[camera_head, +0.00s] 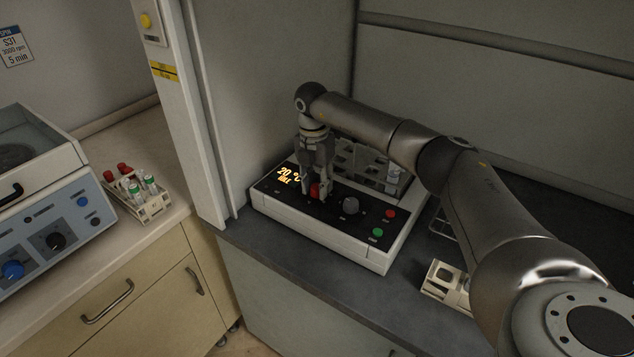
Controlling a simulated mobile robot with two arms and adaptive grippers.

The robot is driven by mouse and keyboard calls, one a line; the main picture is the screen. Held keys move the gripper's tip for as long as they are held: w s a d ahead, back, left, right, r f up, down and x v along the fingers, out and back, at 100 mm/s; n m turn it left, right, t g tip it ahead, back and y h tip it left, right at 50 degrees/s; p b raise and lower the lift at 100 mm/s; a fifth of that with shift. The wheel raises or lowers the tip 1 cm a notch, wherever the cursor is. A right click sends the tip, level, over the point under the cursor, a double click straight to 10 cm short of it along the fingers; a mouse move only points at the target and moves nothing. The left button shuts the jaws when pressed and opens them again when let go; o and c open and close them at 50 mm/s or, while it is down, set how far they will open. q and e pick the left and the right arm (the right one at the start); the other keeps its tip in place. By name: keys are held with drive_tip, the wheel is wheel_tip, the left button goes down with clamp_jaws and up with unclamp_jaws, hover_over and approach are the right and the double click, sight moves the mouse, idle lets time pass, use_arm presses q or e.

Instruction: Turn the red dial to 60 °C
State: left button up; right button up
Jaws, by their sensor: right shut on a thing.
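The red dial (316,191) sits on the black front panel of a white heater unit (325,231). The unit's display (289,174) reads 20 °C, with a smaller word like IDLE under it. My right gripper (317,193) points down over the panel and is shut on the red dial, with a finger on each side of it. The fingers hide part of the dial, and its pointer mark cannot be made out. My left gripper is not in view.
A grey knob (351,205), a red button (390,213) and a green button (378,232) are right of the dial. A tube rack (368,164) stands behind the panel. A white post (180,110) rises at left; a small beige rack (446,284) lies right.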

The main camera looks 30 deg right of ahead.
sight(315, 185)
idle(0.4)
drive_tip(key=o, duration=1)
drive_tip(key=r, duration=1.2)
drive_tip(key=shift+w+a, duration=0.1)
drive_tip(key=shift+w, duration=0.25)
